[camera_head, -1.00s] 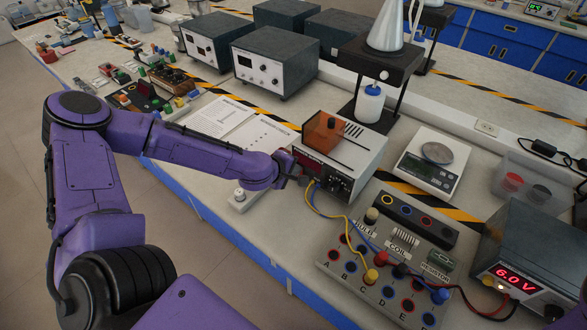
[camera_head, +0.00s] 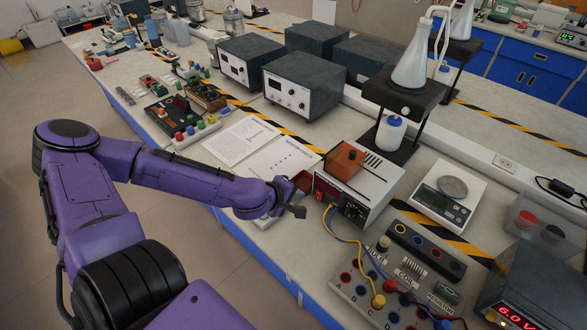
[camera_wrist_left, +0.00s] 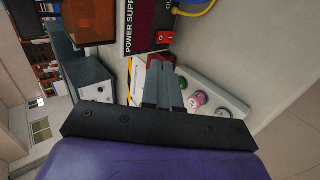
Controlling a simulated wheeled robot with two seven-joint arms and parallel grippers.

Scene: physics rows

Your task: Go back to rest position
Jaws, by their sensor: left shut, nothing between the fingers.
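My left gripper (camera_head: 297,211) is shut and empty. It hangs over the near edge of the bench, just left of the power supply box (camera_head: 358,186) with an orange-brown cover on top. In the left wrist view its closed fingers (camera_wrist_left: 161,84) point toward the power supply (camera_wrist_left: 152,28), apart from its front with the red switch. My right gripper is in neither view.
An open booklet (camera_head: 240,140) lies behind my left forearm. A circuit board with blue and yellow leads (camera_head: 400,285), a scale (camera_head: 447,195) and a 6.0 V supply (camera_head: 530,290) stand to the right. Grey boxes (camera_head: 305,83) stand behind. The floor at left is clear.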

